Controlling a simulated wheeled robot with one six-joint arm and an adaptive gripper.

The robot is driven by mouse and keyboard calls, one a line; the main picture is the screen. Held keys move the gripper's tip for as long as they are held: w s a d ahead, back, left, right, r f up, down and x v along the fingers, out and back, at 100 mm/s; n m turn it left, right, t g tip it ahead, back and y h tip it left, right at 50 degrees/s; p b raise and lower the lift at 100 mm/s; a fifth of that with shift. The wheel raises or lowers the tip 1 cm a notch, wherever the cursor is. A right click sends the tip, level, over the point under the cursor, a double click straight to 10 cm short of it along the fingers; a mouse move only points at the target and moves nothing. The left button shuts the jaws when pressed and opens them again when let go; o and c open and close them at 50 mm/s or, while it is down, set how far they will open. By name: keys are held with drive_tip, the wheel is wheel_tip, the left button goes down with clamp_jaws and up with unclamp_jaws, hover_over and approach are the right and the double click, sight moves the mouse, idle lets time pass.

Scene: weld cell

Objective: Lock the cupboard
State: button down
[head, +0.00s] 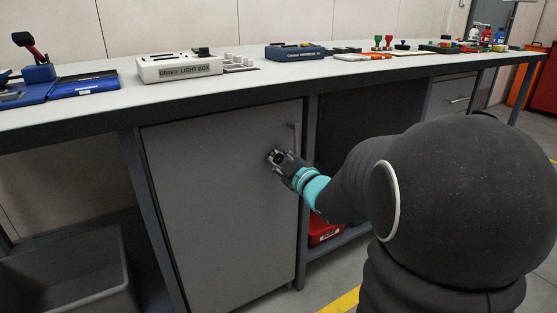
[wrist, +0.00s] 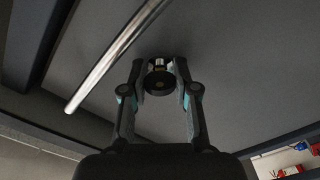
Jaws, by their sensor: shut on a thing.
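The grey cupboard door (head: 215,210) is below the bench and looks closed in the head view. Its upright bar handle (head: 295,138) is near the door's right edge; in the wrist view it is a shiny bar (wrist: 112,58) to the left of my gripper. My gripper (head: 279,158) is at the door's upper right, just left of the handle. In the wrist view my gripper (wrist: 160,78) is shut on a small round black knob (wrist: 159,82) with a metallic part behind it, at the door face. Whether the knob is turned I cannot tell.
The bench top (head: 120,98) overhangs the door and carries a light box (head: 178,66) and several tools. An open shelf space with a red bin (head: 322,230) is to the right. A grey tub (head: 65,275) stands on the floor at left.

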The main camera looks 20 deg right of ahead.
drive_tip(key=m+p, duration=0.1)
drive_tip(key=m, duration=0.3)
drive_tip(key=shift+m, duration=0.3)
drive_tip(key=m+p, duration=0.1)
drive_tip(key=m, duration=0.3)
drive_tip(key=shift+m, duration=0.4)
drive_tip(key=c, duration=0.9)
unclamp_jaws()
drive_tip(key=shift+o, duration=0.2)
